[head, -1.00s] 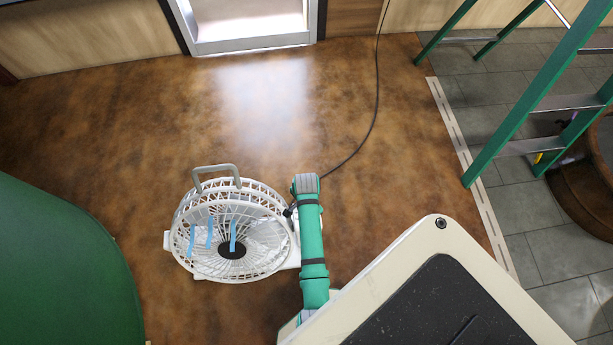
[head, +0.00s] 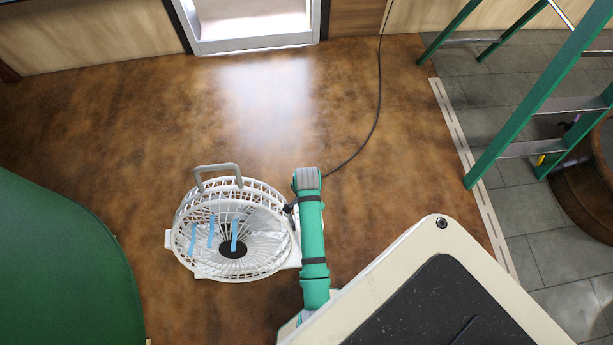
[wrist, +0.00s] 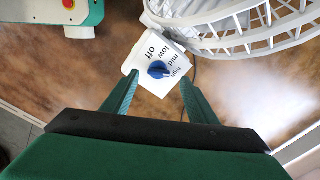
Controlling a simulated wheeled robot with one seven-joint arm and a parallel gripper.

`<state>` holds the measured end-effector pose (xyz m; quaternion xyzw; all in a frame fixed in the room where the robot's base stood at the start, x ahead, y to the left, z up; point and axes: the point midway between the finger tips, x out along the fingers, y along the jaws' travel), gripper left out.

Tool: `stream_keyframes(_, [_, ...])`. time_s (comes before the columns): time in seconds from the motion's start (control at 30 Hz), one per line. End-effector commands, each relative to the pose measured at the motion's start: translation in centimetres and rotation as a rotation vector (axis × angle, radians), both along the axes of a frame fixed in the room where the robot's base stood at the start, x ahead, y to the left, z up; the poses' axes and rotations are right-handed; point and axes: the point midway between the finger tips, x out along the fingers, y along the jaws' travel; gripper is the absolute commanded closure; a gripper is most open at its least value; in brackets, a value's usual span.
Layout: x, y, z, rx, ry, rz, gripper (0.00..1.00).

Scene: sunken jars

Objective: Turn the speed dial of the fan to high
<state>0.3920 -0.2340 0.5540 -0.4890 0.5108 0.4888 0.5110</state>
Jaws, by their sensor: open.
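The white fan (head: 235,230) stands on the brown floor in the head view, with a grey handle on top and blue strips at its grille. In the wrist view its white cage (wrist: 240,25) is at the upper right. A white control box beside the cage carries a blue speed dial (wrist: 158,69) and the labels off, low, mid and high. The dial's exact setting is too small to tell. My gripper (wrist: 160,85) is open, its two green fingers on either side of the box near the dial. I cannot tell whether they touch it. The head view hides the gripper behind my arm.
A black cord (head: 376,100) runs from the fan across the floor to the wall. A green ladder (head: 530,105) stands on grey tiles at the right. A large green rounded object (head: 60,270) is at the left. The floor beyond the fan is clear.

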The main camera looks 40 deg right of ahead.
Motion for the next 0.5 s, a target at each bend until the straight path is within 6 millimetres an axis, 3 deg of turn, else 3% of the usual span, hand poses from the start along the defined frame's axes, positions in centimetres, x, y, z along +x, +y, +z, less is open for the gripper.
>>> stream_keyframes(0.2, [0.1, 0.0, 4.2, -0.002, -0.003, 0.000, 0.47])
stream_keyframes(0.5, [0.2, 0.2, 6.9, -0.001, -0.001, 0.005, 0.47])
